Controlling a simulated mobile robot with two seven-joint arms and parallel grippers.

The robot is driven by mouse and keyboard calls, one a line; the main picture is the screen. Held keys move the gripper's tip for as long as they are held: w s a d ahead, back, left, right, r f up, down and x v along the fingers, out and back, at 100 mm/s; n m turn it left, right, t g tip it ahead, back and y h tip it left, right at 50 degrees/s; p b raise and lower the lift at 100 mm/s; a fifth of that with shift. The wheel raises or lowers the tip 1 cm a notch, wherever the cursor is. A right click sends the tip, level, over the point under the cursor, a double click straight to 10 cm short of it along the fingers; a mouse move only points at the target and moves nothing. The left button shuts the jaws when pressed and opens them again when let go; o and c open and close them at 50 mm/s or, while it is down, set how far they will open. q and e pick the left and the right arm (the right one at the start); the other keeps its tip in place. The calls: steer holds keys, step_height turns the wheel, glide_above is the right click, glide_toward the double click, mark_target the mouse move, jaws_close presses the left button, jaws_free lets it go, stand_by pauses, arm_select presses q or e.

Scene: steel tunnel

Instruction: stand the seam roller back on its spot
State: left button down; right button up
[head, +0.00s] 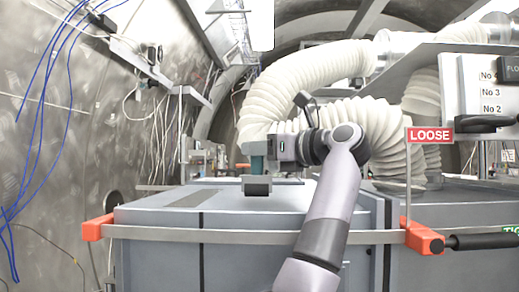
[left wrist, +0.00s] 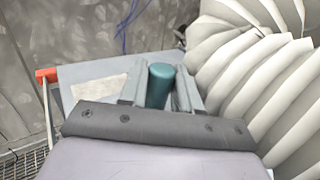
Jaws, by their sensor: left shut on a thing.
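My left gripper (head: 265,149) is shut on the teal handle of the seam roller (head: 257,186), above the grey cabinet top. The handle is upright, with a grey frame and dark roller at its lower end. I cannot tell whether the roller touches the cabinet top. In the left wrist view the teal handle of the seam roller (left wrist: 159,86) shows between the two grey fingers of my left gripper (left wrist: 157,92); its lower end is hidden. A rectangular patch (head: 193,198) lies on the cabinet top left of the roller and also shows pale in the left wrist view (left wrist: 98,91). My right gripper is not in view.
A thick white ribbed hose (head: 300,78) bends close behind and right of the gripper. A rail (head: 250,236) with orange end pieces (head: 425,238) runs along the cabinet front. A red LOOSE sign (head: 430,135) stands at right. The cabinet top's left part is clear.

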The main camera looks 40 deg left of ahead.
arm_select(q)
steer(key=shift+f, duration=0.45)
steer(key=c, duration=0.7)
jaws_free()
steer(key=d, duration=0.4)
steer(key=d+b, duration=0.1)
steer(key=d, duration=0.2)
steer(key=shift+w+d, duration=0.1)
steer(key=shift+w, duration=0.15)
